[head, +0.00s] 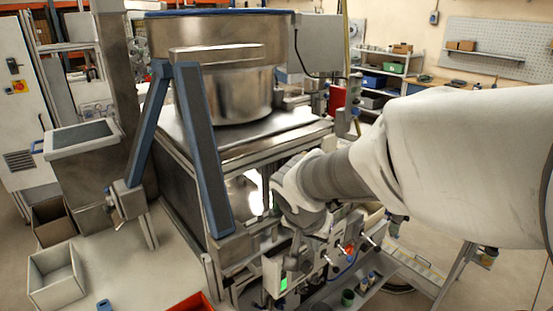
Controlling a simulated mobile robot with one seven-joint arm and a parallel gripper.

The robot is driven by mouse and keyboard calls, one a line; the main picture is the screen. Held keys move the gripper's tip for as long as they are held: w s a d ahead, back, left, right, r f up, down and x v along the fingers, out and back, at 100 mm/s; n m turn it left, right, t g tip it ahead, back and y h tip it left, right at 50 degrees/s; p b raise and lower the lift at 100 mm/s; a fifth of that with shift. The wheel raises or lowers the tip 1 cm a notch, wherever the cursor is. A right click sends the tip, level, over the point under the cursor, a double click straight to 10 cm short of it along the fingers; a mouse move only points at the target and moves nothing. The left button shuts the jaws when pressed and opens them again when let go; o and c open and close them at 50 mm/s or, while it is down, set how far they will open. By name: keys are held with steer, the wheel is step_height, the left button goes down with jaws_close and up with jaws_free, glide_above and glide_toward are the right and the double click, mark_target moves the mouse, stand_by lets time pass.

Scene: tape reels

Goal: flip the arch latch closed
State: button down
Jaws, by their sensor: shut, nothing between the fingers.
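My arm reaches in from the right, and its white wrist ends in front of the steel machine. My gripper (293,262) is small and grey below the wrist, close to the machine's front control panel (334,254). It appears shut and empty, but its fingertips are hard to make out. The panel carries several small levers and an orange-red part (346,250), just right of my gripper. I cannot tell which part is the arch latch or how it stands. My wrist and forearm hide part of the machine's front. I cannot tell whether my gripper touches the panel.
A blue-edged grey A-shaped frame (206,150) stands left of my wrist, before a large steel bowl (230,85). A green light (283,284) glows low on the panel. An open grey bin (55,278) sits at lower left. Floor shows at right.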

steer(key=shift+w+d+r+b, duration=0.15)
steer(key=shift+w+d+b, duration=0.35)
steer(key=shift+d+b, duration=0.55)
steer(key=shift+a, duration=0.15)
steer(key=shift+w+a, duration=0.1)
steer(key=shift+a+b, duration=0.65)
steer(key=shift+a, duration=0.05)
